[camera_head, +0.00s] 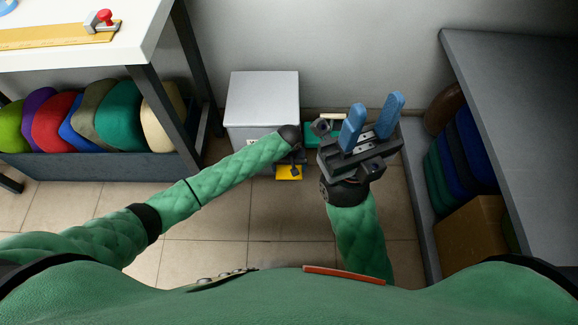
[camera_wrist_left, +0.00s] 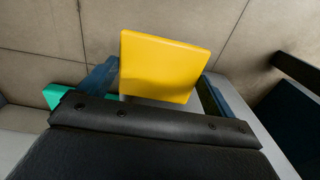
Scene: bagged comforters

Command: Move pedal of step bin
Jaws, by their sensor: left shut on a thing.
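The step bin (camera_head: 262,98) is a pale grey box with a flat lid, standing against the back wall in the head view. Its yellow pedal (camera_head: 289,173) sticks out low at the front. In the left wrist view the pedal (camera_wrist_left: 165,65) is a yellow plate between the two blue fingers. My left gripper (camera_head: 296,163) is at the pedal and shut on it; its fingers are mostly hidden in the head view. My right gripper (camera_head: 376,106) is raised to the right of the bin, its blue fingers apart and empty.
A white table (camera_head: 130,45) stands at the left, with colourful bagged comforters (camera_head: 120,110) on a shelf below. A grey table (camera_head: 510,110) stands at the right, with a cardboard box (camera_head: 472,240) beneath. A green object (camera_head: 311,135) lies beside the bin. The tiled floor in front is clear.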

